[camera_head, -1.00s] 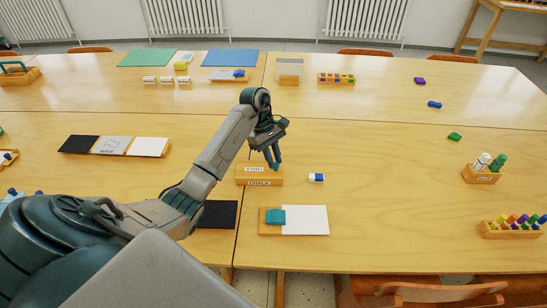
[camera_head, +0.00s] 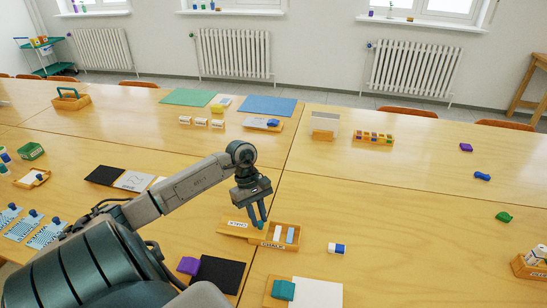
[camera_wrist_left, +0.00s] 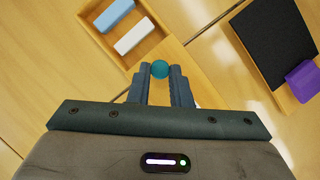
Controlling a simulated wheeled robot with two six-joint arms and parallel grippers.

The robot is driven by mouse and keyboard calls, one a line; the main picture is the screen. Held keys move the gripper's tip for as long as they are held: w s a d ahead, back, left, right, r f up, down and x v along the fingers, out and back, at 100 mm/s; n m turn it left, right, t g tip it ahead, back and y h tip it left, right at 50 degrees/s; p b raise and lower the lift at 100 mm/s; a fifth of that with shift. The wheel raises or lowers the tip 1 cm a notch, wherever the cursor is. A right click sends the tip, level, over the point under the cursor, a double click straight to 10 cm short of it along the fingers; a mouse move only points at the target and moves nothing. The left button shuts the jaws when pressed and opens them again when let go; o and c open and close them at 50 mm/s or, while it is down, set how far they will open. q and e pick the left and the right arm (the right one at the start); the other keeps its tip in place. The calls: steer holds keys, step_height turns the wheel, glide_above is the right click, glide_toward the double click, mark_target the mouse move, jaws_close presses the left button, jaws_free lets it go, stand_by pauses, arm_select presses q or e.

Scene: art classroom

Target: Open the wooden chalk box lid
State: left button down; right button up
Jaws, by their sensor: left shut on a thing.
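The wooden chalk box (camera_head: 297,248) is open on the table in the head view, with a blue and a white stick inside. The sticks also show in the box (camera_wrist_left: 154,79) at the upper left of the left wrist view. Its wooden lid (camera_head: 230,228) lies off to the left side, overlapping or beside the box's left edge; I cannot tell if they touch. My left gripper (camera_head: 261,224) is shut on the lid's round teal knob (camera_wrist_left: 160,69), at the lid's right end. My right gripper is not in view.
A black board (camera_head: 216,274) with a purple block (camera_head: 188,265) lies in front of the lid. A blue-and-white eraser (camera_head: 337,248) is right of the box. A tray with a teal block (camera_head: 283,290) is in front. The table behind the box is mostly clear.

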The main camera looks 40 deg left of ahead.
mark_target(247, 228)
arm_select(q)
steer(key=shift+s+a+f, duration=0.2)
steer(key=shift+s+a, duration=0.8)
steer(key=shift+a, duration=0.25)
steer(key=shift+s+a+r, duration=0.1)
steer(key=shift+s+a, duration=0.25)
steer(key=shift+a, duration=0.15)
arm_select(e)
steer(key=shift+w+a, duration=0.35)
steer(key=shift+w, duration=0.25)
arm_select(q)
steer(key=c, duration=1.3)
jaws_free()
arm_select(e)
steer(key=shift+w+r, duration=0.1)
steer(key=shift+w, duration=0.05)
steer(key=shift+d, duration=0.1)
